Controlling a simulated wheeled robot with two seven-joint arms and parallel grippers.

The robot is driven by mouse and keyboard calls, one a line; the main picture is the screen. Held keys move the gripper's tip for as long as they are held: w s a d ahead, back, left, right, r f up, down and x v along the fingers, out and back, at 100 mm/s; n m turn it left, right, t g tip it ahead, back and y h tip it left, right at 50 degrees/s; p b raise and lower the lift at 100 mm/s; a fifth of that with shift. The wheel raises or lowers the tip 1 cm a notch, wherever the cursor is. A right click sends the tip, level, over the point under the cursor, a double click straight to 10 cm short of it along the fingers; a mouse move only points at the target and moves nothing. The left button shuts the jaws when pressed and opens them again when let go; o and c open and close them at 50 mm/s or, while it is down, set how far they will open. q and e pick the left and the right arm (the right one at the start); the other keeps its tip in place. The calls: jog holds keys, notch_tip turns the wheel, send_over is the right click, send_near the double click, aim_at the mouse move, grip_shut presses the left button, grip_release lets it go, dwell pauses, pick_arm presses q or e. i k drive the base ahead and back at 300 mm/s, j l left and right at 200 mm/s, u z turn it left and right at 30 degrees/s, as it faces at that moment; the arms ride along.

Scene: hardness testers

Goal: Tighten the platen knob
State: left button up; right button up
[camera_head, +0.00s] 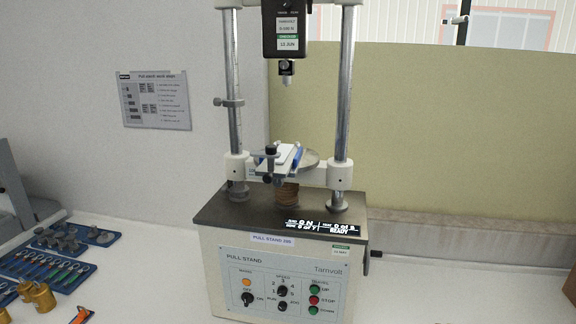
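The pull stand (280,270) stands on the white bench in the middle of the view. Its round metal platen (308,160) sits between the two columns on a brown ribbed post (286,194). A white and blue clamp fixture (283,160) lies across the platen. A black knob (271,151) stands at the left of the fixture, and small dark parts show below its front. I cannot tell which of these is the platen knob or how tight it is. Neither of my grippers is in view, and nothing touches the fixture.
The black force gauge (287,30) hangs above the platen with clear space below it. Blue trays (45,270) of tools and brass pieces (38,297) lie at the left. A grey object (12,195) stands at the left edge. The bench right of the stand is mostly clear.

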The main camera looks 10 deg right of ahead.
aim_at(277, 182)
jog(key=j+z, duration=0.4)
jog(key=j, duration=0.7)
jog(key=j+z, duration=0.4)
jog(key=j, duration=0.7)
